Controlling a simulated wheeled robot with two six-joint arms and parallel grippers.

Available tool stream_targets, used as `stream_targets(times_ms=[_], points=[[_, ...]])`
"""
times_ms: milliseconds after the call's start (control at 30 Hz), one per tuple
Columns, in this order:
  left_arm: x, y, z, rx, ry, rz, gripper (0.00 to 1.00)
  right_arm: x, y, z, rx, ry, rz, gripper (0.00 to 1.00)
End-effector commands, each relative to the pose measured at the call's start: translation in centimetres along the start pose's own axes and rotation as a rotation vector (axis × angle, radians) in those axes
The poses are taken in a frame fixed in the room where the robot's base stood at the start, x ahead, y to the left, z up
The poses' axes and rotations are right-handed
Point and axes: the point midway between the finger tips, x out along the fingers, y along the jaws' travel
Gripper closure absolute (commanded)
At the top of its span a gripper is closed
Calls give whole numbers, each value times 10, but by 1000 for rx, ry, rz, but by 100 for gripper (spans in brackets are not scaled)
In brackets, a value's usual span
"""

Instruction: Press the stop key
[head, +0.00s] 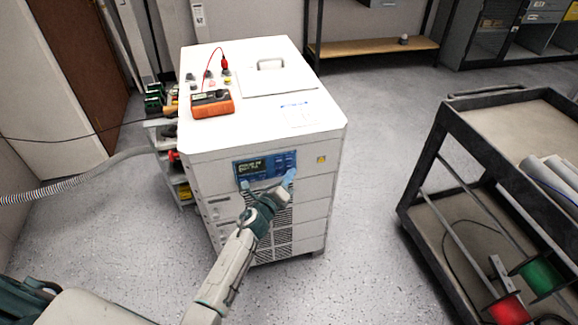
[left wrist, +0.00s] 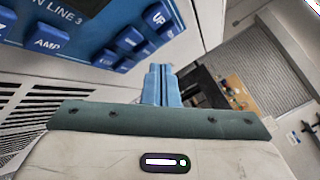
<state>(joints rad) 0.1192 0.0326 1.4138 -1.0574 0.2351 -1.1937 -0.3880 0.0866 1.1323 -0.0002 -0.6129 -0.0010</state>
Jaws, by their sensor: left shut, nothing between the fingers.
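The blue control panel (head: 265,166) is on the front of the white cabinet (head: 330,150), with a small display and several keys. In the left wrist view the panel (left wrist: 95,30) fills the upper left, with raised blue keys, one reading UP (left wrist: 157,17) and one reading AMP (left wrist: 47,43). I cannot make out which key is stop. My left gripper (head: 290,175) is at the panel's lower right corner, and its light blue fingers (left wrist: 162,72) are together and empty. I cannot tell whether they touch the panel. My right gripper is not in view.
An orange meter (head: 212,103) with a red lead lies on the cabinet top. A dark cart (head: 440,165) with cable spools stands at the right. A grey corrugated hose (head: 80,178) runs in from the left. The floor (head: 365,215) between cabinet and cart is clear.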

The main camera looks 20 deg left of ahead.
Motion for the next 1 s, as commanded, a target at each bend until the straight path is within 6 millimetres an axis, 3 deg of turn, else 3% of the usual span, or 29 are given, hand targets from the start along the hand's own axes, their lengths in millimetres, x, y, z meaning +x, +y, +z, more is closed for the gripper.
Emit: stream_targets(times_ms=[1000], points=[[6, 4, 4, 0, 0, -1, 100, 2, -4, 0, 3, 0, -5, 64]])
